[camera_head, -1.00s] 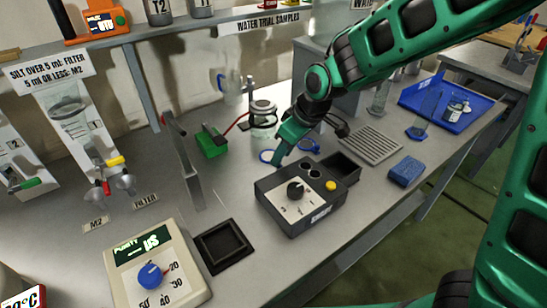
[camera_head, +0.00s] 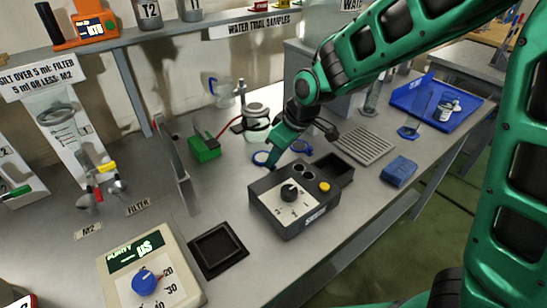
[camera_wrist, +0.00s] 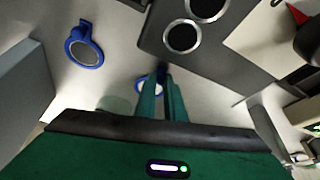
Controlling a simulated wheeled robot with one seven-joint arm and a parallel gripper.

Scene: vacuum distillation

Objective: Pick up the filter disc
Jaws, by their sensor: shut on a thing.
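One blue-rimmed filter disc (camera_wrist: 148,86) with a pale centre is at my gripper's fingertips, partly hidden behind the fingers; its blue ring also shows in the head view (camera_head: 261,158). My gripper (camera_wrist: 161,74) points down at the bench, its two fingers close together and shut on this disc's blue handle. I cannot tell whether the disc is clear of the bench. A second blue-rimmed disc (camera_wrist: 85,47) with a grey centre and a tab lies apart at the upper left of the wrist view; in the head view it is right of my gripper (camera_head: 302,147).
A dark control box (camera_head: 295,205) with a knob and two round sockets stands close in front of my gripper. A clear jar (camera_head: 257,120) and a green block (camera_head: 204,148) stand behind and left. A drain grid (camera_head: 364,145) and blue sponge (camera_head: 399,171) are to the right.

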